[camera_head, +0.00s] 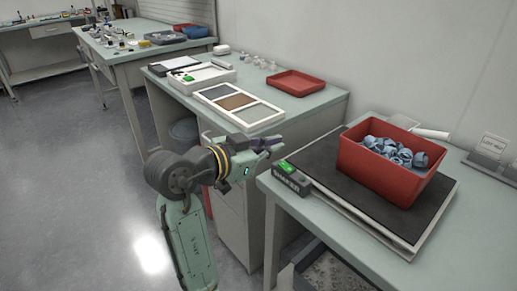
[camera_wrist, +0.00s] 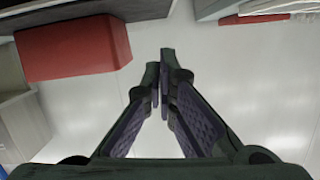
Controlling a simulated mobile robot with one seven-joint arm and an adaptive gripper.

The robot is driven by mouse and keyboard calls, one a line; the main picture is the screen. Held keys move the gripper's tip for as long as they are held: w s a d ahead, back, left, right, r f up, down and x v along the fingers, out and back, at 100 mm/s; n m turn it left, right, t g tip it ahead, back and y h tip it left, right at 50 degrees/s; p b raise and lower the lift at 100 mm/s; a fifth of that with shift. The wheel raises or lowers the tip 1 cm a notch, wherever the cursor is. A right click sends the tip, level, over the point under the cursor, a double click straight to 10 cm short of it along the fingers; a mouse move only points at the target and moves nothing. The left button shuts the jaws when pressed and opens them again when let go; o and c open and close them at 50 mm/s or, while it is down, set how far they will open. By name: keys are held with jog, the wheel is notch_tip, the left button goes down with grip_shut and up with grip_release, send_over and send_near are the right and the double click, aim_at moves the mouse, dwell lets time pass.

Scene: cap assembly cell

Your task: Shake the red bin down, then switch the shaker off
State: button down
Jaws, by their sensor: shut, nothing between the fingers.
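The red bin (camera_head: 375,170) sits upright on the black top of the shaker (camera_head: 335,178) on the right-hand table, holding several light blue caps (camera_head: 400,152). The shaker's control box (camera_head: 291,182), with a green lit part on top, stands at the shaker's left edge. My gripper (camera_head: 278,147) is left of the shaker, near the control box but apart from it. In the wrist view my gripper (camera_wrist: 166,85) has its fingertips together with nothing between them. The red bin also shows in the wrist view (camera_wrist: 72,48), at the upper left.
A middle bench holds a white tray (camera_head: 200,95) with three panels and an empty red tray (camera_head: 295,83). A small sign (camera_head: 492,146) stands behind the bin. An open box (camera_head: 335,272) is below the right-hand table. The floor (camera_head: 90,170) at left is clear.

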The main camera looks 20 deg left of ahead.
aim_at(286, 167)
jog(key=w+f, duration=0.1)
jog(key=f, duration=0.1)
jog(key=w+d+f, duration=0.1)
jog(key=w, duration=0.1)
jog(key=shift+f, duration=0.35)
jog(key=shift+a+f, duration=0.1)
jog(key=shift+f, duration=0.45)
jog(key=shift+p, duration=0.3)
